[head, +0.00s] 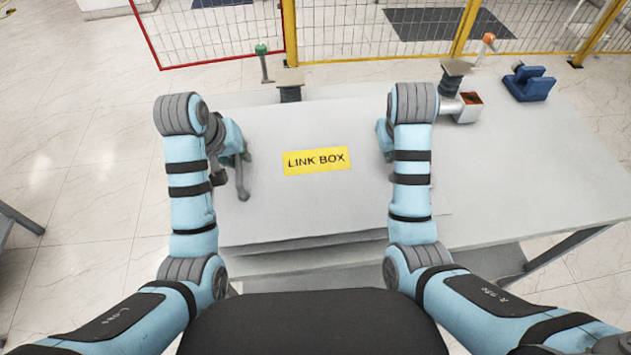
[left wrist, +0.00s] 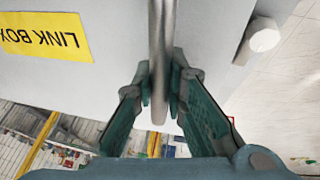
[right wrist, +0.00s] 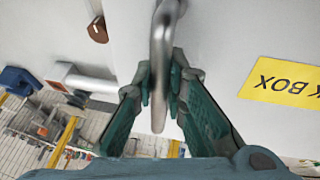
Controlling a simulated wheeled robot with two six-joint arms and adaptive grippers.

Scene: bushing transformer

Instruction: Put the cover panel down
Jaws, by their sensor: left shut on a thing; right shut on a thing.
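The cover panel (head: 310,205) is a wide grey-white plate with a yellow LINK BOX label (head: 317,161). It lies between my two arms in the head view, over the table's left part; whether it touches what is below cannot be told. My left gripper (left wrist: 160,95) is shut on a grey bar handle (left wrist: 158,45) at the panel's left side. My right gripper (right wrist: 160,90) is shut on the matching handle (right wrist: 163,40) at the right side. In the head view the left gripper (head: 236,160) shows partly, and my right arm mostly hides the right gripper.
The grey table (head: 530,165) has free room on its right. Behind the panel stand a post with a green knob (head: 261,50) and one with an orange knob (head: 488,38). A small box with an orange inside (head: 467,107) and a blue block (head: 530,84) sit at the back right.

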